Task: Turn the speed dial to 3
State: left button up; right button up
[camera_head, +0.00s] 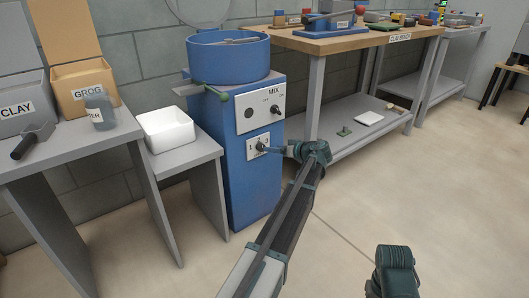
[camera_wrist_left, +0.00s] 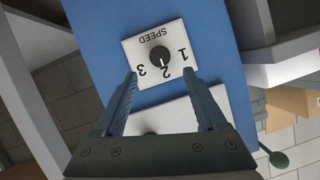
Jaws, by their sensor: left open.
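The speed dial is a dark round knob (camera_wrist_left: 159,55) on a white plate marked SPEED (camera_wrist_left: 138,47), upside down in the left wrist view. Its pale pointer line is at about 2. The plate with the knob also shows on the front of the blue mixer (camera_head: 238,180) in the head view. My left gripper (camera_wrist_left: 161,73) is open and empty. Its two fingers point at the dial, one on each side of the 2, and whether they touch the plate cannot be told.
Above the dial is a white MIX panel (camera_head: 260,104) with a black knob and a switch. A white tub (camera_head: 168,130) stands left on a low grey table. A wooden-topped bench (camera_head: 350,44) stands right. The floor in front is clear.

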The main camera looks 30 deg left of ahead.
aim_at(261, 147)
pick_arm(q)
jog(key=b+x, duration=0.2)
jog(key=x, duration=0.5)
jog(key=shift+a, duration=0.2)
grip_shut()
